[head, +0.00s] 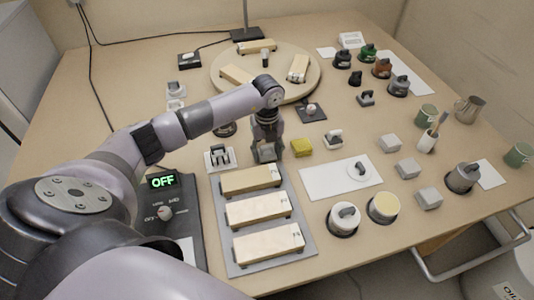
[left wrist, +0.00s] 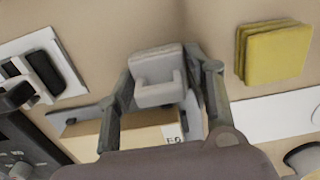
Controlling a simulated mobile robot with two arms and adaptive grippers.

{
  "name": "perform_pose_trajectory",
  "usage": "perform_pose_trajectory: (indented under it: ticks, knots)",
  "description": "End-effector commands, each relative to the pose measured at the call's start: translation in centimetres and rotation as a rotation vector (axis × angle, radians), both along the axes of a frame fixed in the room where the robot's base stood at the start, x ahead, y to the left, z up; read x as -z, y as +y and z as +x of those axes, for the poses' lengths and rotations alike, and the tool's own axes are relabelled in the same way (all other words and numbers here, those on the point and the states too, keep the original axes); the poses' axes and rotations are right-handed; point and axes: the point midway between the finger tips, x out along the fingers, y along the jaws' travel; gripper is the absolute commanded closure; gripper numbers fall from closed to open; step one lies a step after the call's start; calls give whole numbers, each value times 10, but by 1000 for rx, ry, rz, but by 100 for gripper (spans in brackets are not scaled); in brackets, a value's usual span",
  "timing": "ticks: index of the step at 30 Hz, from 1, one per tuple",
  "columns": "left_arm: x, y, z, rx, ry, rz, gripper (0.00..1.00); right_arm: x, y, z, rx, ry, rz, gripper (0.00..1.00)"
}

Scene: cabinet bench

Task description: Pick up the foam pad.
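The yellow pad (head: 301,147), which looks like the foam pad, lies on the bench just right of my left gripper. It also shows at the upper right of the left wrist view (left wrist: 272,52), with layered edges. My left gripper (head: 267,148) points down at the bench behind the tray of wooden blocks. Its fingers are spread, and a light grey notched piece (left wrist: 158,76) sits between them; I cannot tell whether they touch it. The yellow pad is outside the fingers, apart from them. My right gripper is not in view.
A grey tray (head: 228,253) with wooden blocks stands in front. A white board (head: 315,186) lies right of it. A round wooden board (head: 223,83) is at the back. An "OFF" control panel (head: 190,200) is at left. Grey blocks, cups and jars fill the right side.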

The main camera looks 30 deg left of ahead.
Motion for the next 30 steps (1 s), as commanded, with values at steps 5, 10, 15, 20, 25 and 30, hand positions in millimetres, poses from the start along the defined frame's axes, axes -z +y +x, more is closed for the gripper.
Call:
perform_pose_trajectory:
  ticks: [5,10,15,20,25,30]
  knots:
    - [0,0,0,0,0,0,66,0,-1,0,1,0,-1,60]
    - [0,0,0,0,0,0,77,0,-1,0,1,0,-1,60]
    - [0,0,0,0,0,0,77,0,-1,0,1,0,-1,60]
    - [-5,0,0,0,-1,0,77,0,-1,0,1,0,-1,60]
    - [-23,0,1,0,-4,0,77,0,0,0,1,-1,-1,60]
    - [-61,1,2,0,-7,1,77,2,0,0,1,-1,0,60]
